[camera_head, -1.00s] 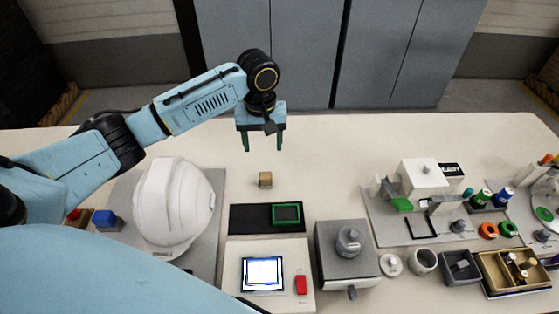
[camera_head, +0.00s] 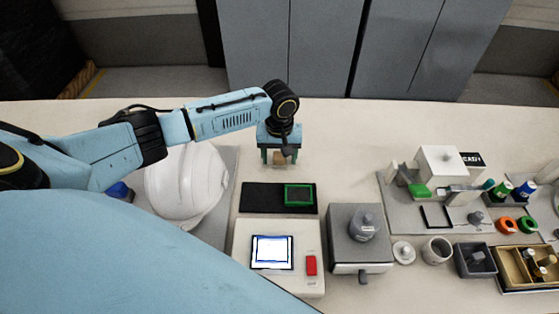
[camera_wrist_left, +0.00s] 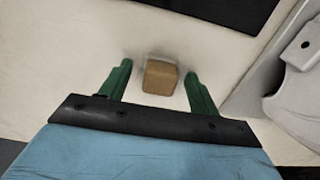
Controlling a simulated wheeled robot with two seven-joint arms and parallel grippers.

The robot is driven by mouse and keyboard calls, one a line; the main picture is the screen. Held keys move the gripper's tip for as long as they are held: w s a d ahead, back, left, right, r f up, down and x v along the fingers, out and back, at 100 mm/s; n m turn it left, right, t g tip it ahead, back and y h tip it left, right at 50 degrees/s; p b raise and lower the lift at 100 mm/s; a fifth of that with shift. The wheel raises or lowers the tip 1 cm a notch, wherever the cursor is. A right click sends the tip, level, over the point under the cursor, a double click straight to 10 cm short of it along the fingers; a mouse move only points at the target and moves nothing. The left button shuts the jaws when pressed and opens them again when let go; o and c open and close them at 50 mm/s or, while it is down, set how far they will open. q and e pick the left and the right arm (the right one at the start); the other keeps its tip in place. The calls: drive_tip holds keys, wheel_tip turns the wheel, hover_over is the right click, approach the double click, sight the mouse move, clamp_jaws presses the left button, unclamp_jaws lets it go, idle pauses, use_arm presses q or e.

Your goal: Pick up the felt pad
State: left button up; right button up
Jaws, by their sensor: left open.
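The felt pad appears to be the small tan block (camera_head: 279,158) on the table behind the black mat. In the left wrist view the tan block (camera_wrist_left: 160,78) shows a pale strip along its far side. My left gripper (camera_head: 279,154) points down over it, with its two green fingers on either side. In the left wrist view the gripper (camera_wrist_left: 158,70) is open, with a visible gap between each finger and the block. The gripper body partly hides the block in the head view. My right gripper is not in view.
A black mat (camera_head: 258,198) with a green-framed piece (camera_head: 299,195) lies in front of the block. A white helmet (camera_head: 184,186) sits to the left. A grey box (camera_head: 345,247) and a white screen unit (camera_head: 310,235) stand nearer. Open table lies to the right of the gripper.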

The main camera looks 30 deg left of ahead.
sight(279, 155)
use_arm(q)
drive_tip(key=shift+c, duration=0.5)
drive_tip(key=c, duration=1)
drive_tip(key=shift+o, duration=0.2)
wheel_tip(279, 155, up, 10)
drive_tip(key=shift+p, duration=0.95)
